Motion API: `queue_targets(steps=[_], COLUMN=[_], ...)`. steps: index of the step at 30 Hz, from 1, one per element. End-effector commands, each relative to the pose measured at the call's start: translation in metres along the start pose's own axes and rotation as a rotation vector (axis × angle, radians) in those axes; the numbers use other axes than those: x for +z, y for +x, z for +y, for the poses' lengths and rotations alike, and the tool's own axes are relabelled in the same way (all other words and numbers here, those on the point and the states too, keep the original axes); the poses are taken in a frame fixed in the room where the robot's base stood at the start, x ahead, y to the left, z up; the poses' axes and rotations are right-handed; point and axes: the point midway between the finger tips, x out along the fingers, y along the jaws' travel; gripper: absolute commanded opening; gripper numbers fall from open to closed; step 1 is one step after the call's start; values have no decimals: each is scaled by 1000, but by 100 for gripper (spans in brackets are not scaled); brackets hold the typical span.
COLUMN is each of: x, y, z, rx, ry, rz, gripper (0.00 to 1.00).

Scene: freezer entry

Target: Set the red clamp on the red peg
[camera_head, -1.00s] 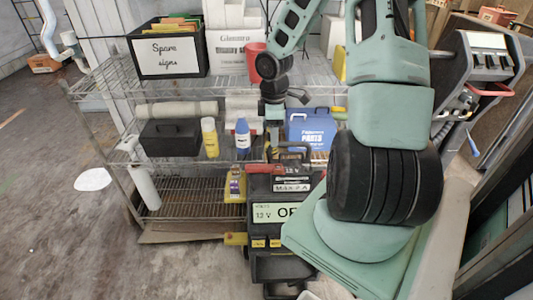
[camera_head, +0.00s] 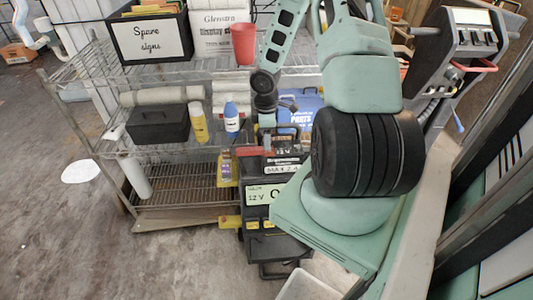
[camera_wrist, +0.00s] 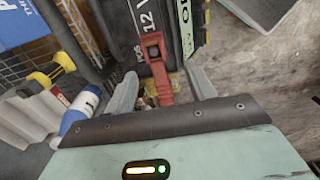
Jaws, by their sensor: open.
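The red clamp (camera_wrist: 155,62) lies against the black 12 V power unit (camera_wrist: 139,16). In the wrist view it sits between the two grey fingers of my gripper (camera_wrist: 162,72), which is open, with a visible gap on each side. In the head view the red clamp (camera_head: 255,152) shows at the top of the power unit (camera_head: 262,217), just below my gripper (camera_head: 267,132). My gripper is small and partly lost against the unit there. I cannot pick out the red peg in either view.
A wire shelf (camera_head: 180,183) stands behind, with a black toolbox (camera_head: 160,124), a yellow bottle (camera_head: 198,122), a blue bottle (camera_head: 231,117) and a red cup (camera_head: 243,43). A blue parts case (camera_head: 300,112) is behind my arm. Open floor lies at left.

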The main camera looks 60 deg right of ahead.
Motion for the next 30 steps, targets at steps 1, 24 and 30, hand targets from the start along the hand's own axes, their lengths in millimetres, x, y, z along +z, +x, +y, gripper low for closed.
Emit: queue_targets(steps=[1,24,30], x=[0,-3,-3], y=[3,56,56], z=[0,7,7], rx=[-1,0,0], ry=[-1,-1,-1], rz=[0,-1,-1], gripper=[55,43,1])
